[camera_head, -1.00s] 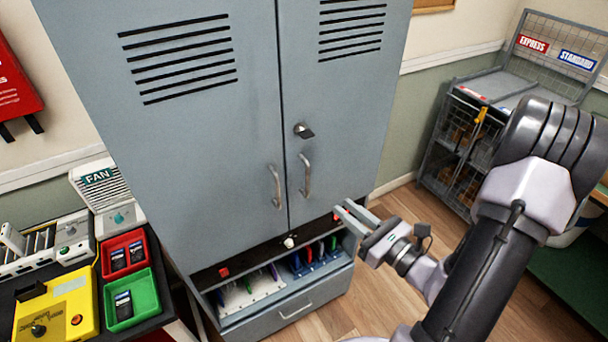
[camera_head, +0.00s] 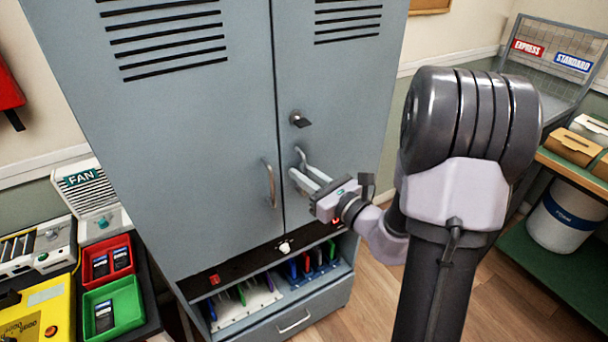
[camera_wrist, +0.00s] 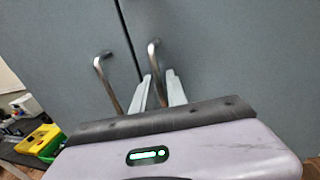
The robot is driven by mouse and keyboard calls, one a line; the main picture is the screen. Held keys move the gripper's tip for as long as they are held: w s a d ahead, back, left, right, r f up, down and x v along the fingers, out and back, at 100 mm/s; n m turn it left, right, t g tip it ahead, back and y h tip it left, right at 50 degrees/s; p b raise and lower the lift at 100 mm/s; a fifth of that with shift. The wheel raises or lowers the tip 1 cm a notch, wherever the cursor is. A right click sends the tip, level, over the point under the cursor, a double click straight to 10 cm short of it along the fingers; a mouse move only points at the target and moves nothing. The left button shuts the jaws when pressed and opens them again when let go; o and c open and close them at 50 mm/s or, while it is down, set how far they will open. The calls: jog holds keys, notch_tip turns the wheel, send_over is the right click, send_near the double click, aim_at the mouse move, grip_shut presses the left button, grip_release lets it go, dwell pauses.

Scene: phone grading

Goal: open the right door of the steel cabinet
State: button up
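The steel cabinet (camera_head: 180,130) is tall and grey-blue, and both of its doors look shut. The right door (camera_head: 340,100) has a curved metal handle (camera_head: 299,156) below a black lock lever (camera_head: 299,119). My gripper (camera_head: 305,181) is at this handle, and its fingers hide the lower part in the head view. In the wrist view the two fingers (camera_wrist: 161,85) stand apart, with the right handle (camera_wrist: 154,62) running down between them. No firm grip on it shows. The left door's handle (camera_wrist: 107,80) is just left of the fingers.
Below the doors are an open shelf of coloured items (camera_head: 315,262) and a drawer (camera_head: 300,315). A table with red (camera_head: 107,260) and green (camera_head: 113,305) trays stands at the left. A green bench (camera_head: 560,260) and a wire rack are at the right.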

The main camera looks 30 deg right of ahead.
grip_shut()
dwell(1.4)
